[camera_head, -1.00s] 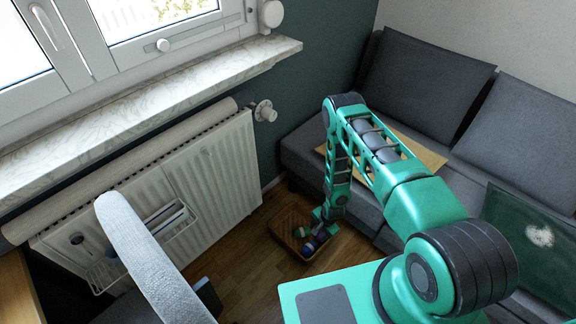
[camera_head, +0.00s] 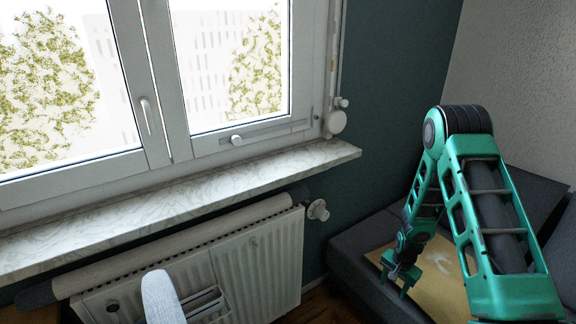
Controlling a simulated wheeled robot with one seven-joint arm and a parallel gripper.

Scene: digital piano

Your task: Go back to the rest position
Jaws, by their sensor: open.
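My arm reaches in from the lower right and bends at a dark joint at the top. My gripper (camera_head: 398,284) hangs from it, pointing down, with its two green fingers apart and nothing visible between them. In the picture it lies over the left part of a tan board (camera_head: 455,290) on the dark grey sofa (camera_head: 345,265). I cannot tell how high it is above the board.
A window (camera_head: 215,70) with a marble sill (camera_head: 200,205) fills the left side. Below it is a white radiator (camera_head: 265,265) with a wire rack (camera_head: 208,304). A pale curved object (camera_head: 162,298) rises at the bottom. The floor is mostly out of view.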

